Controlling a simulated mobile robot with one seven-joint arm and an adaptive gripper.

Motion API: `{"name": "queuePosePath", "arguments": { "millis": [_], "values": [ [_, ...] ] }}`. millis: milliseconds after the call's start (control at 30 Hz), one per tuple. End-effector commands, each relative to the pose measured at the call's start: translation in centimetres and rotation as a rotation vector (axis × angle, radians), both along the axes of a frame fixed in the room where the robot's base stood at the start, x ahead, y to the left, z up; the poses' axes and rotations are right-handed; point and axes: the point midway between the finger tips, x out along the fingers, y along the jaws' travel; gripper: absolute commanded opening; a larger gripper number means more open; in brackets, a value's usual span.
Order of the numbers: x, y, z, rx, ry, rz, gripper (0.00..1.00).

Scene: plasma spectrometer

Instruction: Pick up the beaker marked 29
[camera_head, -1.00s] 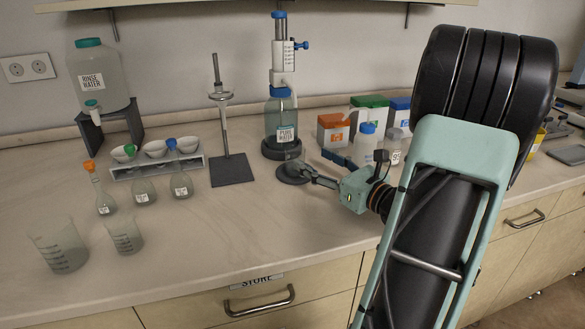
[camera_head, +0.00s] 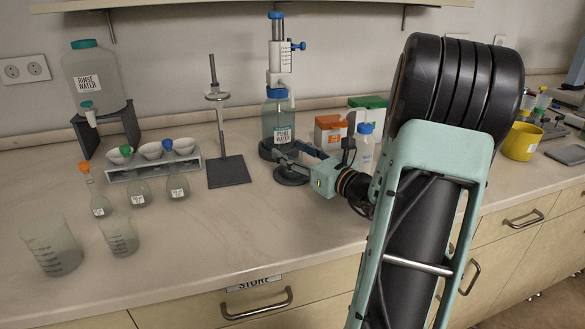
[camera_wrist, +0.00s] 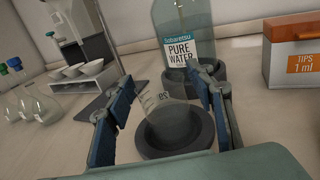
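My gripper (camera_head: 290,158) is at the dark round disc (camera_head: 290,177) in front of the pure water bottle. In the wrist view my gripper (camera_wrist: 167,80) is open, one blue-padded finger on each side. Between the fingers is a faint clear glass piece (camera_wrist: 152,101) with graduation marks, at the dark disc (camera_wrist: 178,150); I cannot read a number 29 on it, nor tell whether the fingers touch it. Two clear graduated beakers, a larger one (camera_head: 50,248) and a smaller one (camera_head: 120,238), stand upright at the bench's left front, far from my gripper. No number is readable on them.
The pure water bottle (camera_head: 278,115) stands just behind my gripper. An orange tips box (camera_head: 331,134) and a wash bottle (camera_head: 364,150) are to its right. A stand (camera_head: 229,170), several flasks and a rack of white bowls (camera_head: 155,170) are left. The front middle bench is clear.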

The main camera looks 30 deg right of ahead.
Motion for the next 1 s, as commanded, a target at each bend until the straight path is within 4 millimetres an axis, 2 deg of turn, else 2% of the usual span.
{"name": "queuePosePath", "arguments": {
  "millis": [33,367,667,767,900,1000],
  "values": [
    [0.0,0.0,0.0,0.000,0.000,0.000,0.41],
    [0.0,0.0,0.0,-0.001,-0.001,0.000,0.06],
    [0.0,0.0,0.5,-0.002,-0.001,0.000,0.06],
    [0.0,0.0,1.4,-0.003,-0.002,0.001,0.06],
    [0.0,0.0,3.7,-0.006,-0.004,0.001,0.06],
    [-1.4,0.3,5.1,-0.004,-0.002,-0.002,0.06]
  ]
}}
